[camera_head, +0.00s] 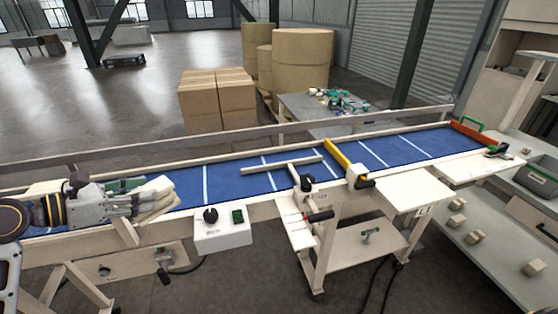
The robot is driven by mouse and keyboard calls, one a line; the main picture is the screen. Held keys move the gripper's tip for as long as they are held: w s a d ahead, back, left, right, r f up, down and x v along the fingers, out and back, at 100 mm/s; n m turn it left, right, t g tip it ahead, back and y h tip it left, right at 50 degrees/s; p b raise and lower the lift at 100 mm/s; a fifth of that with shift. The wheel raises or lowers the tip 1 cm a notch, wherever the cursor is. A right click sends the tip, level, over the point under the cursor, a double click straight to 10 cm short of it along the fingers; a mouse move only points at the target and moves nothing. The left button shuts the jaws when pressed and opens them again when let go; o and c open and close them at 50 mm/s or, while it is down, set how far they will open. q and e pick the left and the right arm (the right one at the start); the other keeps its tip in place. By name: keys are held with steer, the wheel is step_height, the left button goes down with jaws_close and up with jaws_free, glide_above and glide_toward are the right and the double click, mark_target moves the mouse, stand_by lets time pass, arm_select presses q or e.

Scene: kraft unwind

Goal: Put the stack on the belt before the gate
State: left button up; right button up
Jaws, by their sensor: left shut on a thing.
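My left gripper (137,205) comes in from the left, low over the left part of the blue belt (232,180). It is shut on a pale cream stack (158,195) at its fingertips. The fingers hide part of the stack, and I cannot tell whether it touches the belt. A yellow bar that looks like the gate (338,155) lies across the belt, well to the right of the gripper. My right gripper is not in view.
A pale bar (280,166) lies over the belt left of the yellow bar. An orange end stop (470,136) closes the belt's far right. A control box (222,228) hangs on the front rail. The belt between gripper and pale bar is clear.

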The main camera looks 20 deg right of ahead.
arm_select(q)
steer(key=w+d+r+m+g+h+p, duration=0.1)
steer(key=d+r+m+g, duration=0.1)
steer(key=d+r, duration=0.55)
steer(key=w+d+r+m+g+h, duration=0.15)
steer(key=d+r, duration=0.35)
steer(key=d, duration=0.5)
steer(key=d+f+m+g, duration=0.3)
steer(key=d+f, duration=0.9)
steer(key=f, duration=0.1)
steer(key=shift+s+d+f+g, duration=0.15)
steer(key=shift+f+g, duration=0.1)
steer(key=shift+g, duration=0.1)
